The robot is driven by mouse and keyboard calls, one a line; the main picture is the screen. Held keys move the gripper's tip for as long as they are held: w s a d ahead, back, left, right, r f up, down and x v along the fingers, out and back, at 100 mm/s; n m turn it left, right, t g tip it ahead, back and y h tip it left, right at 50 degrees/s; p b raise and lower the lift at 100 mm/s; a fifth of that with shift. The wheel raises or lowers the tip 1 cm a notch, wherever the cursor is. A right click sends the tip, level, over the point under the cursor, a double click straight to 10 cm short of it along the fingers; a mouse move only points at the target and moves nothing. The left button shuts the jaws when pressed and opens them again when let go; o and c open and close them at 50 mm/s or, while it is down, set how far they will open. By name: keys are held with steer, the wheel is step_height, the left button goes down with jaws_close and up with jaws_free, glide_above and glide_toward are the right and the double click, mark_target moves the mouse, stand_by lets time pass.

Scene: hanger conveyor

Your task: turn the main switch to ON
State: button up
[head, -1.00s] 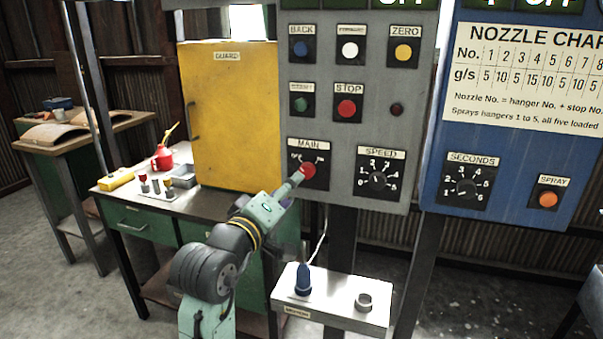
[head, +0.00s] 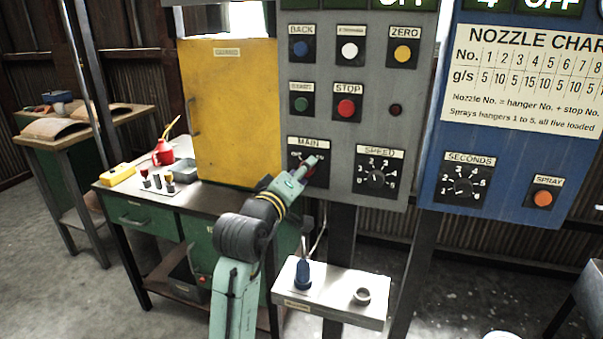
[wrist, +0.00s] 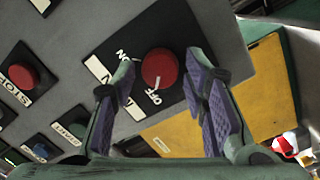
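The main switch is a red round knob (wrist: 162,68) on a black plate marked ON and OFF. In the wrist view its white mark points toward the OFF label. My gripper (wrist: 160,66) is open, with one finger on each side of the knob and small gaps visible. In the head view my gripper (head: 313,164) is in front of the MAIN plate (head: 295,145) and covers most of the knob. Whether the fingertips reach past the knob's face is hard to tell.
The speed dial (head: 376,177) sits just right of the main switch. The stop button (head: 346,107) and other buttons are above. A small white shelf (head: 330,300) juts out below the grey panel.

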steer(key=c, duration=0.9)
steer(key=shift+o, duration=0.2)
steer(key=shift+m, duration=0.4)
steer(key=m+y+b, duration=0.1)
steer(key=m+b, duration=0.2)
steer(key=m, duration=0.5)
steer(key=m+b, duration=0.4)
steer(key=m, duration=0.3)
steer(key=shift+s+d+r+m+y, duration=0.1)
steer(key=shift+d+r+m+y, duration=0.1)
steer(key=shift+m+y, duration=0.2)
steer(key=shift+m, duration=0.3)
steer(key=o, duration=1.2)
steer(key=shift+c, duration=0.2)
